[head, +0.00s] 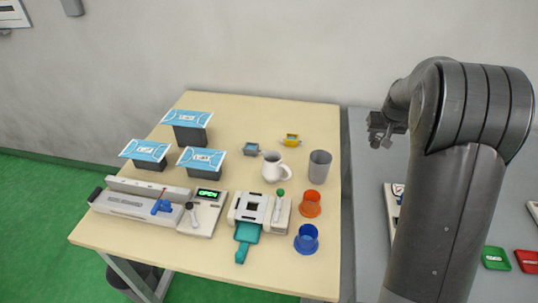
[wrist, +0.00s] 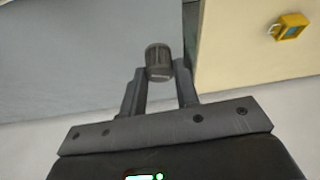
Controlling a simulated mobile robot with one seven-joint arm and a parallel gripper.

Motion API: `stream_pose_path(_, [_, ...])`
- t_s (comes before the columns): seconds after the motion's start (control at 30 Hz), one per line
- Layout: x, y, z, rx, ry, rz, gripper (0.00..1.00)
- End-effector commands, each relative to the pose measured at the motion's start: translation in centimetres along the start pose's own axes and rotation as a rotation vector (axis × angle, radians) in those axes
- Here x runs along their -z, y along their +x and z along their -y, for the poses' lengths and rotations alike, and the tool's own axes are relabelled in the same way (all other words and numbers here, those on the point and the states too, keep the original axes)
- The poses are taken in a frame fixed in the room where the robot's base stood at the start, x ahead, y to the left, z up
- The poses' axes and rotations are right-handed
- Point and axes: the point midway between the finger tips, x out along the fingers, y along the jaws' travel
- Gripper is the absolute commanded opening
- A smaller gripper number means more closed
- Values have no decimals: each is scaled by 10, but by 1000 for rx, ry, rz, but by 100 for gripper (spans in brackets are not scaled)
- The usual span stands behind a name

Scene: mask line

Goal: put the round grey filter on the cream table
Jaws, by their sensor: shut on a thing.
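The round grey filter (wrist: 159,58) is a short dark cylinder with a ribbed side, seen in the wrist view. My gripper (wrist: 161,75) is shut on it, one finger on each side. In the head view my gripper (head: 379,131) hangs in the air just right of the cream table (head: 250,112), over the grey surface. The filter cannot be clearly made out there. The cream table also shows at the right of the wrist view (wrist: 235,60), with its edge close beside the filter in the picture.
On the table stand a grey cup (head: 320,166), white mug (head: 273,167), orange cup (head: 310,204), blue cup (head: 307,238), yellow holder (head: 291,140), small blue-grey holder (head: 251,149), mask-topped boxes (head: 189,132) and two devices. The table's back right is mostly clear. A grey table (head: 365,225) adjoins.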

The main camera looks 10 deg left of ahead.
Motion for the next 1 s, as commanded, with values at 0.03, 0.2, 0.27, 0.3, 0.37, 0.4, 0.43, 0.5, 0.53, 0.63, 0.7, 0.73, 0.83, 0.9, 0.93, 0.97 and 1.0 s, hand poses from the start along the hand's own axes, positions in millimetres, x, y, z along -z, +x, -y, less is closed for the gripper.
stream_pose_path(0.03, [2,1,21,13,-31,0,7])
stream_pose_path(0.2, [5,1,61,37,-93,-1,7])
stream_pose_path(0.27, [5,1,68,41,-103,-1,7])
stream_pose_path(0.3, [5,1,70,43,-107,-1,7])
stream_pose_path(0.37, [5,1,72,44,-110,-1,7])
stream_pose_path(0.4, [5,2,74,45,-111,-1,7])
stream_pose_path(0.43, [6,3,75,45,-112,0,7])
stream_pose_path(0.5, [7,8,82,46,-114,1,7])
stream_pose_path(0.53, [7,11,86,46,-115,1,7])
stream_pose_path(0.63, [11,27,105,46,-116,1,7])
stream_pose_path(0.7, [13,39,120,45,-115,2,7])
stream_pose_path(0.73, [14,44,126,46,-115,2,7])
stream_pose_path(0.83, [18,60,146,45,-114,1,7])
stream_pose_path(0.9, [21,69,158,44,-114,0,7])
stream_pose_path(0.93, [21,73,162,44,-113,1,7])
stream_pose_path(0.97, [22,76,166,44,-112,1,7])
stream_pose_path(1.0, [24,79,170,44,-112,0,7])
